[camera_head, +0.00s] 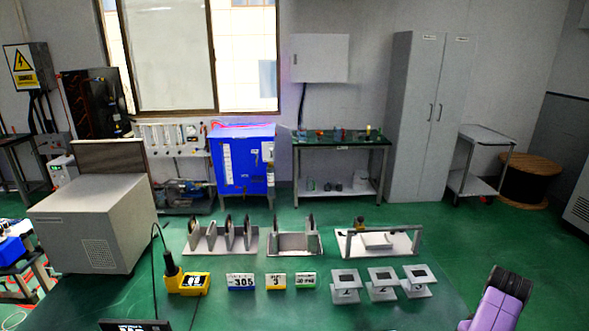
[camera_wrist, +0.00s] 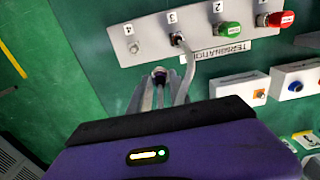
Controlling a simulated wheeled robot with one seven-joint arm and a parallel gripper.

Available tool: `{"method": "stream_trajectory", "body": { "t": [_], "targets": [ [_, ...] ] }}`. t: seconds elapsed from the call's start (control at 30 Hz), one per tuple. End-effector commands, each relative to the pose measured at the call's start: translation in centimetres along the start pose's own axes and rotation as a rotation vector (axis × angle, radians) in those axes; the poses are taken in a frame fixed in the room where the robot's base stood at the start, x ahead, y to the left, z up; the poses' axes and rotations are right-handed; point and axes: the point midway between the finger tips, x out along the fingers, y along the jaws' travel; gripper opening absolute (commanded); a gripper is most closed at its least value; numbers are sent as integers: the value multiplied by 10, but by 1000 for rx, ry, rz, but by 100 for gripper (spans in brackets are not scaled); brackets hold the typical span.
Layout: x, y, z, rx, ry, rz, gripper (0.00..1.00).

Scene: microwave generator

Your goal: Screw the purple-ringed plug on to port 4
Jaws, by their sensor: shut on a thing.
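In the wrist view, my gripper (camera_wrist: 160,88) is shut on a dark plug (camera_wrist: 160,73) with a purplish ring. The plug's end points up the picture towards the grey panel and is apart from it. Port 4 (camera_wrist: 134,47) is a bare metal fitting at the panel's left end, under the label 4. It lies up and to the left of the plug. My purple wrist housing hides the lower middle of this view. Neither the plug nor the port can be made out in the head view.
On the panel (camera_wrist: 155,35), port 3 holds a connector (camera_wrist: 178,38) with a grey cable (camera_wrist: 191,68) curving down close right of my gripper. A green cap (camera_wrist: 229,33) and a red cap (camera_wrist: 281,19) sit farther right. Small boxes (camera_wrist: 296,80) stand at right.

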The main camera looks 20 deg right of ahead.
Motion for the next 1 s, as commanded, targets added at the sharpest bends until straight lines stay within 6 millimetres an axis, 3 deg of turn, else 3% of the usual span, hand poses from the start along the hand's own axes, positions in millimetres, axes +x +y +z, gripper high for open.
{"method": "stream_trajectory", "body": {
  "t": [0.23,0.67,1.0],
  "targets": [
    [1,12,10,-1,0,0,0],
    [2,16,13,0,0,0,0],
    [3,33,28,0,0,1,0]
  ]
}}
